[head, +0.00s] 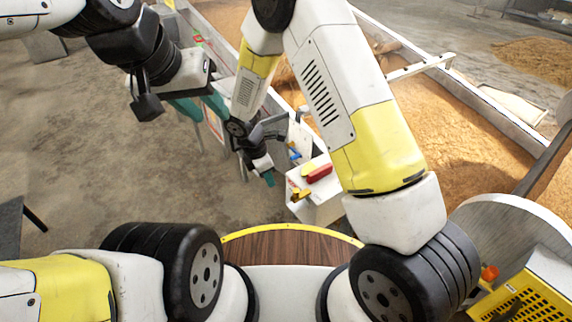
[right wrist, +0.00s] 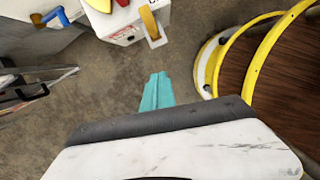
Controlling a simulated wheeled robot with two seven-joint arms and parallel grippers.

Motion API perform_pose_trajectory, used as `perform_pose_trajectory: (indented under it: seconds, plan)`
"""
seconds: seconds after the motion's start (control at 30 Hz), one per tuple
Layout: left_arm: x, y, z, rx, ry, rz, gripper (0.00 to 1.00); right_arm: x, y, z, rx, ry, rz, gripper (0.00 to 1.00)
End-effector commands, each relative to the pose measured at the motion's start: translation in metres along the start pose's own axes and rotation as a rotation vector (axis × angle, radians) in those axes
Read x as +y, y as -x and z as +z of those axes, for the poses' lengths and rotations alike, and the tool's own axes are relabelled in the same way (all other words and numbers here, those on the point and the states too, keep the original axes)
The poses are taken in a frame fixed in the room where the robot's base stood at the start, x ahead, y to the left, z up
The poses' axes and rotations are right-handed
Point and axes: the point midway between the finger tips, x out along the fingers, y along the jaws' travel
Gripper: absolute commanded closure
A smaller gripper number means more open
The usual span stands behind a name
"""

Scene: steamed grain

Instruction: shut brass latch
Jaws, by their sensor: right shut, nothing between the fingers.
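The brass latch (head: 300,194) is a yellow-gold curved piece on the front of a white box (head: 318,207). In the right wrist view the latch (right wrist: 151,24) sticks out from the box's edge (right wrist: 115,27) near the top. My right gripper (head: 268,179) is shut and empty, to the left of the box and apart from the latch. Its teal fingertips (right wrist: 157,90) lie together below the latch in the right wrist view, over bare floor. My left gripper (head: 202,108) hangs further left with its teal fingers apart. Whether the latch is fully closed is unclear.
A red handle (head: 319,173) sits on top of the white box. A blue handle (head: 295,154) is just behind. A large trough of grain (head: 445,145) fills the right side. A round wooden surface with a yellow rim (head: 290,229) is in front.

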Motion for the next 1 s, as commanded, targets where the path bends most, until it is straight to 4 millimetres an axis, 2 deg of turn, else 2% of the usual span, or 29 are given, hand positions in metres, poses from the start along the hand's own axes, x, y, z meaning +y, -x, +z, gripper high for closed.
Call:
perform_pose_trajectory:
  seconds: [0.17,0.5,0.7,1.0]
  plan:
    - [0.0,0.0,0.0,0.0,0.0,0.0,0.64,-0.001,-0.029,0.0,-0.001,-0.002,-0.004,1.0]
    - [0.0,0.0,0.0,0.0,0.0,0.0,0.64,-0.001,-0.098,0.003,-0.001,-0.006,-0.003,1.0]
    - [0.0,0.0,0.0,0.0,0.0,0.0,0.64,0.0,-0.101,0.031,0.001,-0.007,0.001,1.0]
    - [0.0,0.0,0.0,0.0,0.0,0.0,0.64,-0.001,-0.103,0.04,0.001,-0.006,0.0,1.0]
